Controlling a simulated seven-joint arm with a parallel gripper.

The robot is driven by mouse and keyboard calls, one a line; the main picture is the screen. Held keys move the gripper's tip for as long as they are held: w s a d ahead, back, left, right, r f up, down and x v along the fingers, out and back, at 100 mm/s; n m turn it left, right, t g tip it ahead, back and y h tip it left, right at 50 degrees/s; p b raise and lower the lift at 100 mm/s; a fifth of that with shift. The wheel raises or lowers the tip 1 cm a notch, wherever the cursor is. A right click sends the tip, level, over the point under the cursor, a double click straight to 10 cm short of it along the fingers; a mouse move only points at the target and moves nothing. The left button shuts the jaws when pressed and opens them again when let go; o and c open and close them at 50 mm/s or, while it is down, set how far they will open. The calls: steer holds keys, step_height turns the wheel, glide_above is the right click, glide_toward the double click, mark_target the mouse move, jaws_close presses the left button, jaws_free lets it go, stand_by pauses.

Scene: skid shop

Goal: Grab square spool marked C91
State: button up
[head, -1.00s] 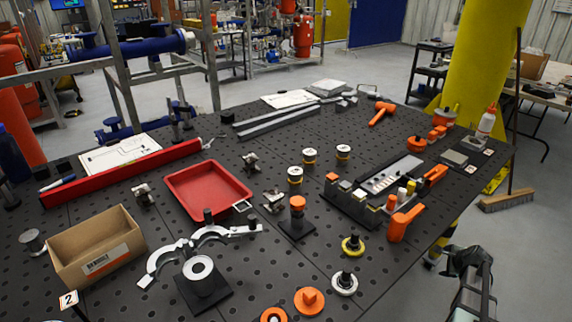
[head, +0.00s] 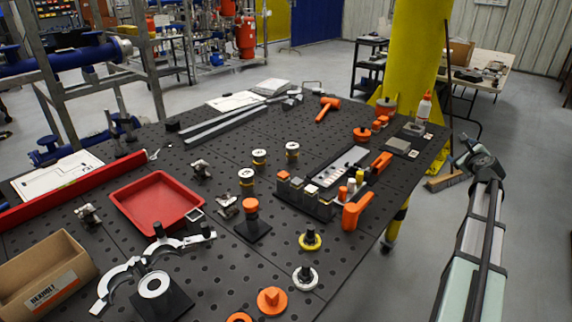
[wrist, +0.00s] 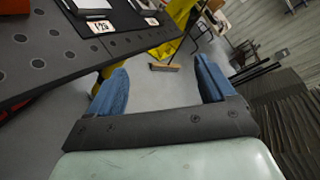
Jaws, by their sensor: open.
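Several small square-topped blocks (head: 297,184) stand in a row at the left end of a dark rack on the perforated table. In the head view my gripper (head: 479,157) is right of the table.
The dark table (head: 350,240) also holds a red tray (head: 121,198), a cardboard box (head: 45,275), an orange hammer (head: 327,106) and an orange-handled tool (head: 356,211) beside the rack. A yellow column (head: 411,50) stands behind its right edge.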

steer(key=w+a+r+n+g+y, duration=0.1)
steer(key=w+a+n+y, duration=0.2)
steer(key=w+a+n, duration=0.5)
steer(key=w+a+n+y, duration=0.2)
steer(key=w+a, duration=0.2)
steer(key=a, duration=0.8)
steer(key=n+g+y, duration=0.4)
steer(key=n+g, duration=0.3)
steer(key=n, duration=1.3)
glide_above(200, 164)
steer(key=w+d, duration=0.2)
steer(key=d, duration=0.9)
steer(key=w+d, duration=0.2)
steer(key=d, duration=1)
steer(key=shift+w+a+r, duration=0.1)
steer(key=shift+r, duration=0.1)
steer(key=s+a+r+n+g+h, duration=0.15)
steer(key=s+a+n, duration=0.25)
steer(key=a, duration=0.6)
steer(key=s+a+n+g, duration=0.2)
steer(key=s+a+n, duration=0.15)
steer(key=a, duration=0.65)
steer(key=shift+n, duration=0.45)
steer(key=x, duration=0.8)
steer(key=shift+w+d+f, duration=0.15)
steer(key=shift+w, duration=0.1)
steer(key=shift+x, duration=2.75)
steer(key=shift+s, duration=0.1)
